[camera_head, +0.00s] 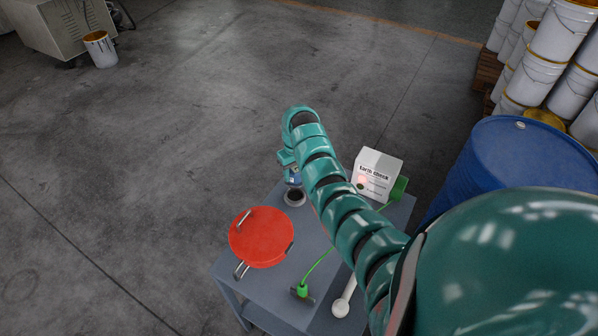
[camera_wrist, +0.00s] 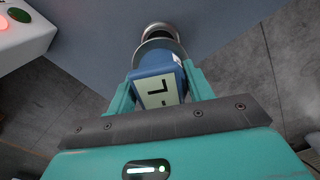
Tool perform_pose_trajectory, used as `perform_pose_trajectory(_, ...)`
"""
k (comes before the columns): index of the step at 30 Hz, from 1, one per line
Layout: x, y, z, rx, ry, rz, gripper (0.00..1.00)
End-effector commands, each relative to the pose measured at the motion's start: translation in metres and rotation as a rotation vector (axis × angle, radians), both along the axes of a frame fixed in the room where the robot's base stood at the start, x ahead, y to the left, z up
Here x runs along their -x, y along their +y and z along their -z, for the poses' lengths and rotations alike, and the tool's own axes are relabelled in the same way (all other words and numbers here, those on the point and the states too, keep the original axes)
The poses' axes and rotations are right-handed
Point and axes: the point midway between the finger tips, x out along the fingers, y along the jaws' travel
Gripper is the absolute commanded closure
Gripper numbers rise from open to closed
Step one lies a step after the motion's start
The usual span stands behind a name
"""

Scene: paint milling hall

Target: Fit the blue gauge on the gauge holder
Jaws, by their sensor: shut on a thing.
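The blue gauge (camera_wrist: 153,64), with a pale display, is held between the two teal fingers of my gripper (camera_wrist: 159,86) in the wrist view. In the head view the gauge (camera_head: 293,178) is a small blue patch, partly hidden by my gripper (camera_head: 289,160). The gauge holder (camera_head: 295,196) is a round metal cup with a dark opening on the grey table, just below the gauge in the picture. In the wrist view the holder's round rim (camera_wrist: 159,30) shows just beyond the gauge. I cannot tell whether the gauge touches it.
On the table (camera_head: 222,268) are a red round lid (camera_head: 262,237) with metal handles, a green cable with a clamp (camera_head: 302,291), a white pestle-like piece (camera_head: 343,300) and a white "Earth check" box (camera_head: 378,167). A blue drum (camera_head: 485,160) stands right.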

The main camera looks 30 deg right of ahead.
Motion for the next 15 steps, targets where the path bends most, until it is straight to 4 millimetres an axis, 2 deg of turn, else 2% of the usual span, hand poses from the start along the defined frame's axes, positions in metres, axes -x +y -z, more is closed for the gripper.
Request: perform_pose_trajectory(15, 0.000, 0.000, 0.044, 0.000, 0.000, 0.000, 0.84)
